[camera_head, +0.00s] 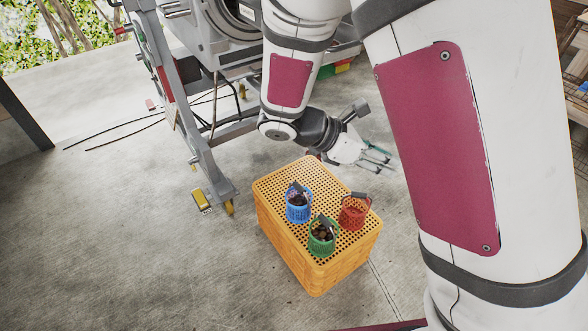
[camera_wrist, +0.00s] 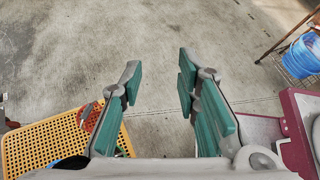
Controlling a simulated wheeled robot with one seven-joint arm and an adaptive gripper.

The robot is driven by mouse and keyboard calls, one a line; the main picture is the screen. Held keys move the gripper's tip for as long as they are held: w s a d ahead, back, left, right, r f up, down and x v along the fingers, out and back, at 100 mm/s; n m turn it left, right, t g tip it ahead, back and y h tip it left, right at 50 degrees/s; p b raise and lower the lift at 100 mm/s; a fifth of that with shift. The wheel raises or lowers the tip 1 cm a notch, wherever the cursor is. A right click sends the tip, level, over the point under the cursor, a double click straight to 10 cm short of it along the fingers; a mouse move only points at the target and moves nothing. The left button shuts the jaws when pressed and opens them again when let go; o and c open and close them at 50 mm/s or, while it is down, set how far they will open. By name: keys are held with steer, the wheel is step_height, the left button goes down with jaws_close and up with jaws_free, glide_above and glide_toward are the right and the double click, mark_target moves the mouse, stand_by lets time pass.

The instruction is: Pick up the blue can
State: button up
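The blue can (camera_head: 298,210) is a small perforated bucket with dark round pieces inside and a dark handle piece. It stands upright on an upturned orange crate (camera_head: 290,262). In the wrist view, only a sliver of blue shows at the bottom left, on the crate (camera_wrist: 40,146), mostly hidden behind my gripper. My gripper (camera_head: 378,158) is beyond the crate's far right side, apart from the can, pointing right. Its green-padded fingers (camera_wrist: 159,75) are wide apart with nothing between them.
A green bucket (camera_head: 321,246) and a red bucket (camera_head: 353,217) stand on the same crate, close to the blue can. A grey machine frame (camera_head: 200,150) stands at the left. Shelving is at the right edge. Concrete floor (camera_head: 130,240) left of the crate is clear.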

steer(key=w+a+f+n+t+h+b, duration=0.35)
steer(key=w+f+n, duration=0.3)
steer(key=f, duration=0.35)
steer(key=n+t+y+b, duration=0.95)
steer(key=n+t, duration=0.65)
steer(key=n, duration=1)
glide_toward(298, 190)
steer(key=shift+y, duration=0.4)
steer(key=b+x, duration=0.1)
steer(key=x, duration=0.2)
steer(key=b+x, duration=0.1)
steer(key=x, duration=0.3)
steer(key=b+x, duration=0.1)
steer(key=x, duration=0.2)
steer(key=shift+w+d+f+b, duration=0.15)
steer(key=shift+w+f+b, duration=0.05)
steer(key=shift+f+b, duration=0.15)
steer(key=shift+w+d+r, duration=0.1)
steer(key=shift+w+r, duration=0.1)
steer(key=shift+w, duration=0.25)
steer(key=shift+c, duration=0.6)
steer(key=shift+r, duration=0.1)
jaws_close()
